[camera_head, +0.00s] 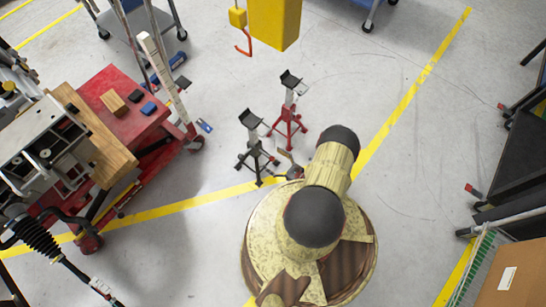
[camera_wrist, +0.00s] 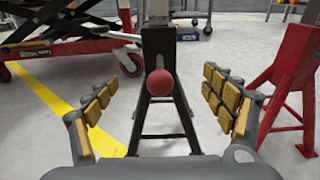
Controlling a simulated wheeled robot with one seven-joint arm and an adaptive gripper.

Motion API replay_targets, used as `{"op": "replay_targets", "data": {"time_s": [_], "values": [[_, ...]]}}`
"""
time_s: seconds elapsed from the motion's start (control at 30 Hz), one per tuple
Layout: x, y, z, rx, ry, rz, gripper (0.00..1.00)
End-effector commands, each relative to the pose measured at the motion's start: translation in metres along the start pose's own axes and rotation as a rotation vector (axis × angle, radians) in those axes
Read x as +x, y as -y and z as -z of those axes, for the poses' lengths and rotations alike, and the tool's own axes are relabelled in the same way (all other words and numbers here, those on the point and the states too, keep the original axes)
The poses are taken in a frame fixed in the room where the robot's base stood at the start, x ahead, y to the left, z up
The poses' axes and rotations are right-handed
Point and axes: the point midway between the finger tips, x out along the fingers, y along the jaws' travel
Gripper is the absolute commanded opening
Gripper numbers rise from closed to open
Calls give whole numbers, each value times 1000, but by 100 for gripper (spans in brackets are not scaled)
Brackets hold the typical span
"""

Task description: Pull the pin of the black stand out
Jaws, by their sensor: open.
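The black stand (camera_head: 254,143) stands upright on the floor, left of my arm in the head view. In the wrist view its dark post and splayed legs (camera_wrist: 158,45) rise straight ahead. A red ball knob (camera_wrist: 160,83), which looks like the end of the pin, sits in front of the post; the pin's shaft is hidden behind it. My gripper (camera_wrist: 163,97) is open, with a padded finger on each side of the knob and clear gaps on both sides. No finger touches the knob. In the head view my arm mostly hides the gripper.
A red stand (camera_head: 289,112) is close behind the black one and shows at the right in the wrist view (camera_wrist: 285,75). A red lift cart (camera_head: 118,88) stands left. A yellow hoist block (camera_head: 275,22) with a red hook hangs above. Floor lies open at right.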

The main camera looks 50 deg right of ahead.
Motion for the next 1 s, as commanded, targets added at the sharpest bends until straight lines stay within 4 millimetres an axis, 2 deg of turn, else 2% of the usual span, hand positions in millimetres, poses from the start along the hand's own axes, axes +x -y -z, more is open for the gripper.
{"op": "replay_targets", "data": {"time_s": [0.27,0.8,1.0], "values": [[-3,0,0,0,0,1,83],[-71,2,7,0,0,4,83],[-80,0,8,0,-1,0,83]]}}
